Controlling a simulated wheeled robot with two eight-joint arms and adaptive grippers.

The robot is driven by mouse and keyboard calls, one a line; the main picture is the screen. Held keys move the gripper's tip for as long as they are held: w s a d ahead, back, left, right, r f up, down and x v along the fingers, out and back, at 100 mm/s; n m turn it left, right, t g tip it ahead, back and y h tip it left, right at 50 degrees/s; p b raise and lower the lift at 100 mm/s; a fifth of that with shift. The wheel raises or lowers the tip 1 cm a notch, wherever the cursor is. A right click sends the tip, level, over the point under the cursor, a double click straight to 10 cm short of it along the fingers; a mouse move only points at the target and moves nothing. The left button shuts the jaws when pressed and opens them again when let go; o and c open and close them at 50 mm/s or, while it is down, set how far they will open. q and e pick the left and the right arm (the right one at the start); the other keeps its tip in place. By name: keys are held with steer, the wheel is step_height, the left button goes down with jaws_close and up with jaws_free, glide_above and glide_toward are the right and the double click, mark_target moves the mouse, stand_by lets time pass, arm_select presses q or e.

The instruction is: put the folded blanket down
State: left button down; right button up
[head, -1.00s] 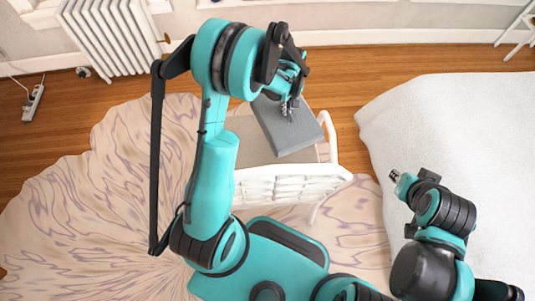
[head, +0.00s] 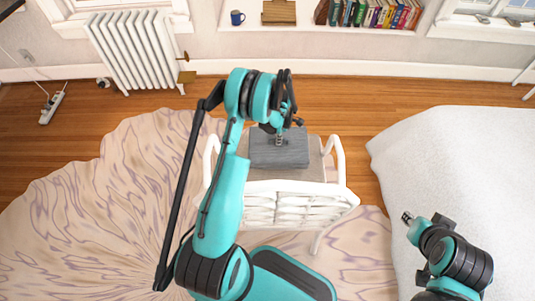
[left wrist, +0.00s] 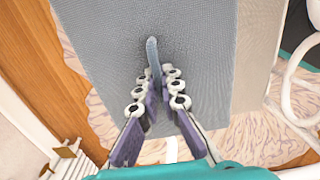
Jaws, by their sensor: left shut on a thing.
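The folded blanket (head: 279,152) is grey and lies flat between the arms of a white chair (head: 290,203), over its beige seat (head: 255,175). I cannot tell if its underside touches the seat. My left gripper (head: 279,138) is above the blanket's middle. In the left wrist view its fingertips (left wrist: 157,88) are shut on a raised pinch of the blanket (left wrist: 195,35), whose far edge runs out of the picture. My right gripper (head: 406,217) is at the right, above a white covered surface, and too small to read.
A bed-like white surface (head: 470,160) fills the right side. A white radiator (head: 134,50) stands at the back left wall, with a power strip (head: 53,107) on the floor. A pale patterned rug (head: 90,210) lies left. Wood floor is clear behind the chair.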

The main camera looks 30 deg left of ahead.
mark_target(266, 142)
arm_select(q)
steer(key=s+a+f, duration=0.1)
steer(key=a+f+b, duration=0.1)
steer(key=a, duration=0.1)
steer(key=s+a+f, duration=0.1)
steer(key=shift+s+a+f+b, duration=0.2)
steer(key=shift+s+a+b, duration=0.15)
steer(key=shift+a, duration=0.05)
step_height(266, 142, down, 4)
steer(key=shift+b, duration=1.05)
steer(key=shift+r, duration=0.1)
steer(key=c, duration=1.7)
jaws_free()
